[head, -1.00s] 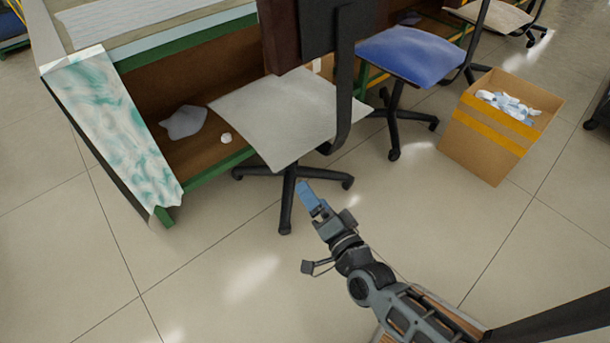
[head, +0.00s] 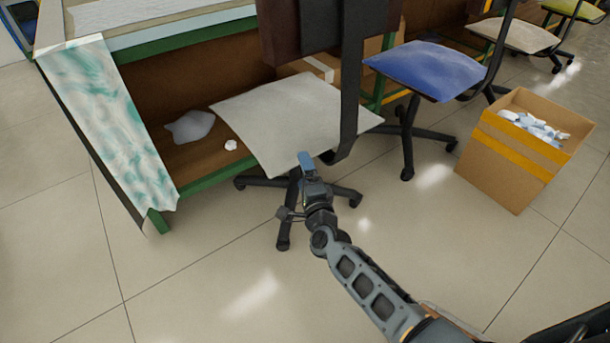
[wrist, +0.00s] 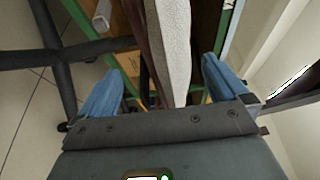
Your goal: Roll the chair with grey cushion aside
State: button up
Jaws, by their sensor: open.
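The chair with the grey cushion (head: 280,110) stands at the open side of a green-framed workbench, its dark backrest (head: 352,75) towards me and its black wheeled base on the tiles. My gripper (head: 306,158) is at the cushion's near edge in the head view, its blue fingertips overlapping that edge. In the wrist view, my gripper (wrist: 165,85) is open, with one blue finger on each side of the pale cushion edge (wrist: 177,45). I cannot tell whether either finger touches it. The black base shows at the left of the wrist view (wrist: 60,60).
The workbench (head: 200,183) has a lower shelf with a grey cloth (head: 190,126) and a marbled sheet (head: 105,115) hanging at its end. A blue chair (head: 425,68) and a cardboard box (head: 510,165) of crumpled pieces stand to the right. The floor at front left is clear.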

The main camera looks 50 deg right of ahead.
jog(key=shift+b+x, duration=1.1)
jog(key=shift+x, duration=2.75)
jog(key=shift+c, duration=0.3)
jog(key=c, duration=1.6)
